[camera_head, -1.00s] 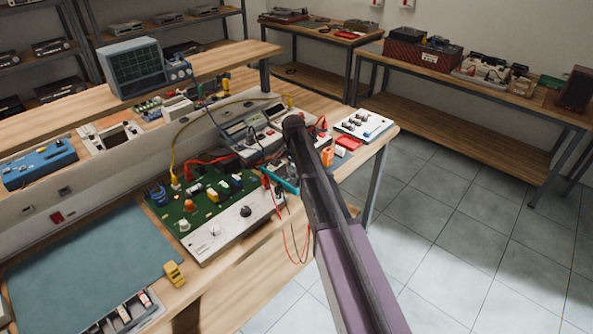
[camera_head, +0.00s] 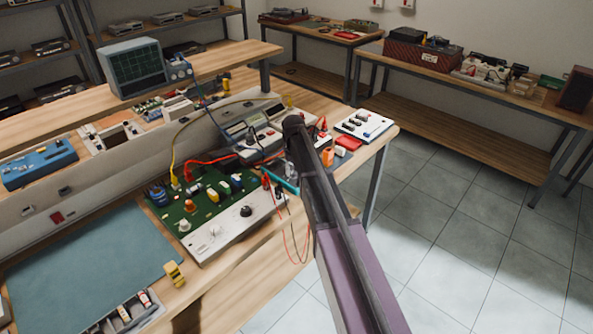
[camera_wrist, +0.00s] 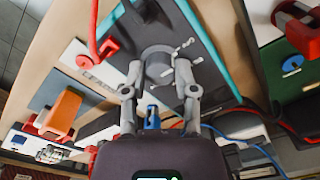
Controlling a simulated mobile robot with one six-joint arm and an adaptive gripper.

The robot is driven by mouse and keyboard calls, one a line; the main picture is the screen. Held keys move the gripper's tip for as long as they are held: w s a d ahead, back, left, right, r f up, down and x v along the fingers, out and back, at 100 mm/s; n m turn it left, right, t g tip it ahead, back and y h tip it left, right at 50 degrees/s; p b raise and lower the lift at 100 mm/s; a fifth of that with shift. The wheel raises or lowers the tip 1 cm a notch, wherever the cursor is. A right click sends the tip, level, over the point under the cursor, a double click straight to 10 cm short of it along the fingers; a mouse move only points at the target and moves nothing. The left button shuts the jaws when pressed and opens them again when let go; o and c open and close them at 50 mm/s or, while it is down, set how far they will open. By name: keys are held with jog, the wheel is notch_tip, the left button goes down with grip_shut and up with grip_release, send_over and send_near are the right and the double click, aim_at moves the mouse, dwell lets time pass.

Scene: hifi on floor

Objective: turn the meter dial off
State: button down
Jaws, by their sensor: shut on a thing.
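The meter (camera_wrist: 115,50) has a dark grey face and a teal border. In the wrist view it lies in front of my gripper, with a round grey dial (camera_wrist: 158,62) on its face and white marks beside the dial. My gripper (camera_wrist: 160,74) is shut on the dial, one finger on each side. In the head view only a teal edge of the meter (camera_head: 284,186) shows beside my arm. My arm hides the dial and my gripper there. I cannot read the dial's setting.
A green circuit board trainer (camera_head: 205,200) with a white panel stands left of the meter. Red and black leads hang at the bench's front edge. An orange object (camera_wrist: 63,110) lies near the gripper in the wrist view. A white board (camera_head: 364,125) sits at the bench's right end.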

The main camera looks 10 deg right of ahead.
jog(key=shift+s+n, duration=0.15)
jog(key=shift+n, duration=0.15)
jog(key=shift+c, duration=2)
grip_release()
jog(key=s+d+r+p, duration=0.1)
jog(key=s+r+p, duration=0.2)
jog(key=s, duration=2.6)
jog(key=shift+d, duration=0.1)
